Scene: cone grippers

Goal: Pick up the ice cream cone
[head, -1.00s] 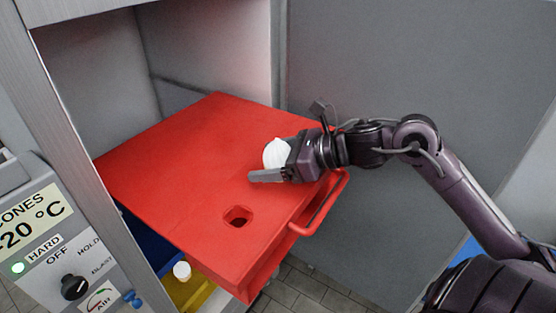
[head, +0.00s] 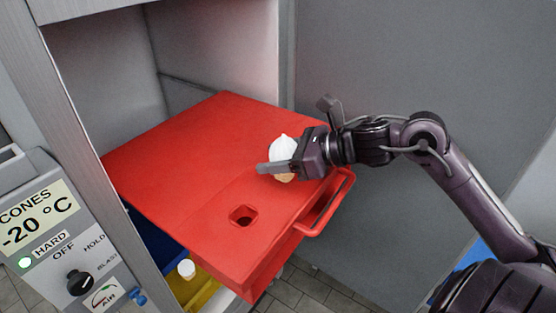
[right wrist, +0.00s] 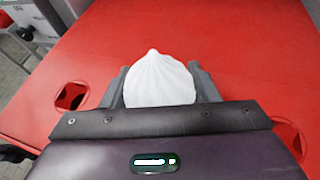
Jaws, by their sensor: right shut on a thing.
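The ice cream cone (head: 283,147) has a white swirled top, and a bit of its tan cone shows below my finger in the head view. My right gripper (head: 277,167) is shut on it, over the red drawer top. In the right wrist view, the white swirl (right wrist: 158,80) sits between the two fingers of my right gripper (right wrist: 160,88). The lower part of the cone is hidden there. My left gripper is not in view.
A control panel (head: 60,240) stands at left.

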